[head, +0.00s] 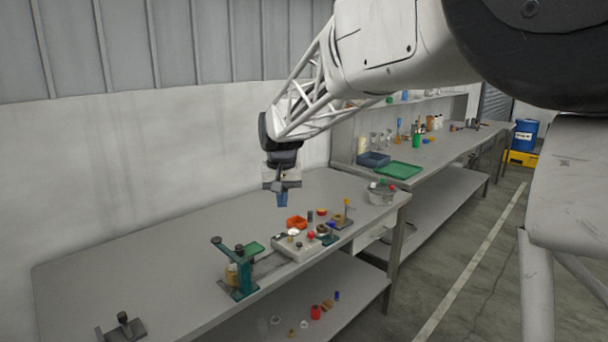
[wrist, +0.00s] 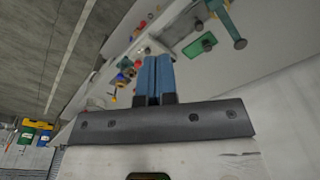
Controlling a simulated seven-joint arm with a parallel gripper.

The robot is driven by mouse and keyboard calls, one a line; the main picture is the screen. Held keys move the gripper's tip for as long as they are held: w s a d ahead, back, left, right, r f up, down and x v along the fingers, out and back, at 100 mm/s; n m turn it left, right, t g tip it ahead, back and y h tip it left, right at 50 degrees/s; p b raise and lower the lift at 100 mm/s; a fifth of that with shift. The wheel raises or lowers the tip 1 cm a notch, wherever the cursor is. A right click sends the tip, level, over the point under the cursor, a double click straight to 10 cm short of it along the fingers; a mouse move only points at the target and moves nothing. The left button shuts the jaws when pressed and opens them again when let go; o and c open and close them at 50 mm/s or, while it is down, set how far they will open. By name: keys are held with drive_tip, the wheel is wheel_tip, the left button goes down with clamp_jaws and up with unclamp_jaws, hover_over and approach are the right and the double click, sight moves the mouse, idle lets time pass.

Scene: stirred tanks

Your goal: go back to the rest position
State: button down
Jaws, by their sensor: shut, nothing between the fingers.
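My gripper (head: 282,199) hangs above the near workbench (head: 160,235) in the head view, well clear of the things on it. Its blue fingers point down, are shut together and hold nothing. In the wrist view the two blue fingers (wrist: 155,60) lie side by side with no object between them. My arm reaches in from the upper right of the head view.
A pot (head: 381,194) stands at the bench's right end. A second bench with a green tray (head: 399,170) lies behind. The bench's left part is mostly bare.

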drive_tip(key=s+d+r, duration=0.2)
drive_tip(key=s+d, duration=0.8)
drive_tip(key=s, duration=0.1)
drive_tip(key=s+d+f, duration=0.2)
drive_tip(key=s+d, duration=0.2)
drive_tip(key=s, duration=0.6)
drive_tip(key=s+d+f+m+t, duration=0.1)
drive_tip(key=s+d+f, duration=0.2)
drive_tip(key=s, duration=0.7)
drive_tip(key=s+d+f+m, duration=0.1)
drive_tip(key=s+d+f, duration=0.2)
drive_tip(key=s+d, duration=0.4)
drive_tip(key=s, duration=0.2)
drive_tip(key=shift+s+f+t, duration=0.25)
drive_tip(key=shift+s+t, duration=0.05)
drive_tip(key=shift+s, duration=0.1)
